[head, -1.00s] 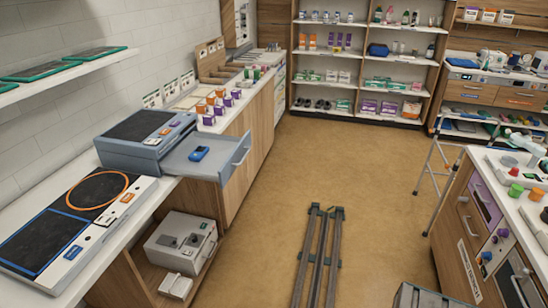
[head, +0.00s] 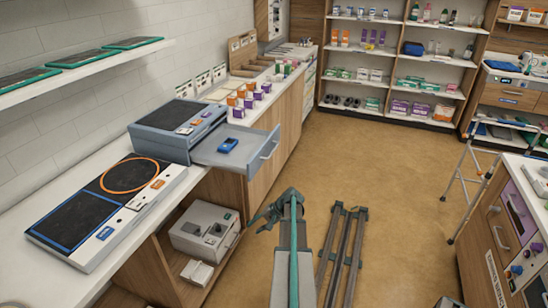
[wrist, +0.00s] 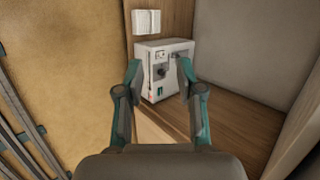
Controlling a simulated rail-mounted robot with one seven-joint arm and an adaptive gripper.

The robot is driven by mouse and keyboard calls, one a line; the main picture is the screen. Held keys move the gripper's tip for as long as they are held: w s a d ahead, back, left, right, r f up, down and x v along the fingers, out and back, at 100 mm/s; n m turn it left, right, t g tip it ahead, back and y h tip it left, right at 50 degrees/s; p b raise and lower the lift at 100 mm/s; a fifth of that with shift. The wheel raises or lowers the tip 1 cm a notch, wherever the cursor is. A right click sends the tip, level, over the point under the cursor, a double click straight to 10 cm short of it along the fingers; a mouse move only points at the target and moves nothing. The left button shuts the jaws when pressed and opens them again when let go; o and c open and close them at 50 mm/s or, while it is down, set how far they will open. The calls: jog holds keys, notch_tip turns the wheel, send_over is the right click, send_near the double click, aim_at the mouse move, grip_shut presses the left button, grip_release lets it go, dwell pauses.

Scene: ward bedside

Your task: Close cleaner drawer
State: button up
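The cleaner (head: 165,140) is a grey-blue box with a dark top on the left counter. Its drawer (head: 205,152) is pulled out to the right over the counter's edge, with a grey handle (head: 270,142) at its front. A small blue device (head: 228,145) lies inside the drawer. My gripper (head: 262,217) is in front of and below the drawer, apart from it. In the wrist view my gripper (wrist: 160,72) is open with nothing between its fingers. The drawer does not show in the wrist view.
A white machine (head: 204,230) stands on the low shelf under the counter; it also shows beyond the fingers in the wrist view (wrist: 154,58). A flat panel (head: 105,205) lies on the counter at left. Small boxes (head: 250,98) stand behind the drawer.

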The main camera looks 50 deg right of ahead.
jog(key=d+r+m+t, duration=0.1)
jog(key=d+r+t, duration=0.3)
jog(key=d+r, duration=0.9)
jog(key=t, duration=0.4)
send_near(274, 150)
jog(key=shift+m+h, duration=0.3)
jog(key=shift+h, duration=0.1)
jog(key=p+x, duration=0.2)
jog(key=x, duration=0.3)
jog(key=p+x, duration=0.2)
jog(key=x, duration=0.3)
jog(key=shift+a+f, duration=0.2)
jog(key=shift+a, duration=0.1)
jog(key=shift+c, duration=0.3)
grip_shut()
